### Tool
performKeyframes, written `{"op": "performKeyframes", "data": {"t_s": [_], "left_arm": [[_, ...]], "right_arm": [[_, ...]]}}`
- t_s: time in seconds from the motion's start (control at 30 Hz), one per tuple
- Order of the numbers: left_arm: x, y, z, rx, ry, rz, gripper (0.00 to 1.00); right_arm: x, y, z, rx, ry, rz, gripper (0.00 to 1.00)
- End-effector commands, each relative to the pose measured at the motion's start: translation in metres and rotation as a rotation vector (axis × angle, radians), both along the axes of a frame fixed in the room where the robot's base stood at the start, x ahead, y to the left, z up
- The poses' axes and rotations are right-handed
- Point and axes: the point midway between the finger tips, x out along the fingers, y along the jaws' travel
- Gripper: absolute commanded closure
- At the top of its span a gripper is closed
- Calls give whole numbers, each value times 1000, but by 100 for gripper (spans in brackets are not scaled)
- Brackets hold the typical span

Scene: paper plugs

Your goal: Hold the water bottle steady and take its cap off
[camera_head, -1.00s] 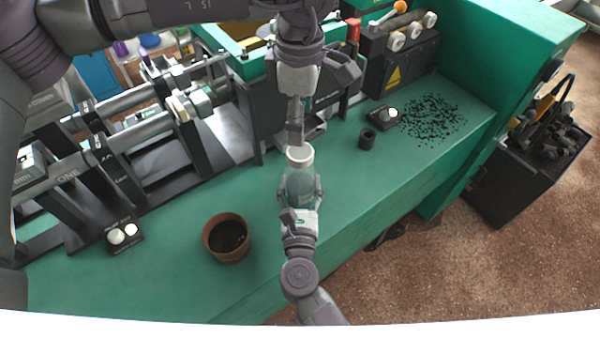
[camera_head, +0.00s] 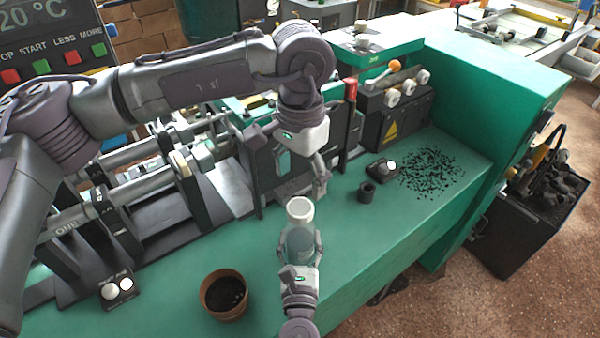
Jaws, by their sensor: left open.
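The clear water bottle (camera_head: 299,243) stands upright near the front edge of the green bench, with its white cap (camera_head: 300,210) on top. My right gripper (camera_head: 299,250) comes up from the bottom of the view, with a finger on each side of the bottle, shut on its body. My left gripper (camera_head: 291,163) hangs above and behind the cap, its fingers spread and empty. It is apart from the cap. The bottle's lower part is hidden by my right gripper.
A brown pot of dark soil (camera_head: 224,295) stands left of the bottle. A small black ring (camera_head: 366,191) and scattered black bits (camera_head: 432,172) lie to the right. Machine rails and a red-handled part (camera_head: 350,95) stand behind.

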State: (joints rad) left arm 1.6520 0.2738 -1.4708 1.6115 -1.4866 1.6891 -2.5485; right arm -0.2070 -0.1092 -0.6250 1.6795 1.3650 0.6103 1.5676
Motion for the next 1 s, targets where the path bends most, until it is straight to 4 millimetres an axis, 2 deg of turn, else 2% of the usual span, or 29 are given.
{"op": "performKeyframes", "data": {"t_s": [0.1, 0.23, 0.7, 0.83, 1.0], "left_arm": [[0, 0, 0, 0, 0, -125, 27], [0, 1, -4, 0, 0, -184, 27], [0, 1, -68, 0, 1, -189, 27], [0, 1, -77, 1, 1, -188, 27], [0, 1, -80, 0, 0, -188, 27]], "right_arm": [[0, 0, 0, 0, 0, 0, 100], [0, 0, 0, 0, 0, 0, 100], [0, 0, 0, 0, 0, 0, 100], [0, 0, 0, 0, 0, 0, 100], [0, 0, 0, 0, 0, 0, 100]]}}
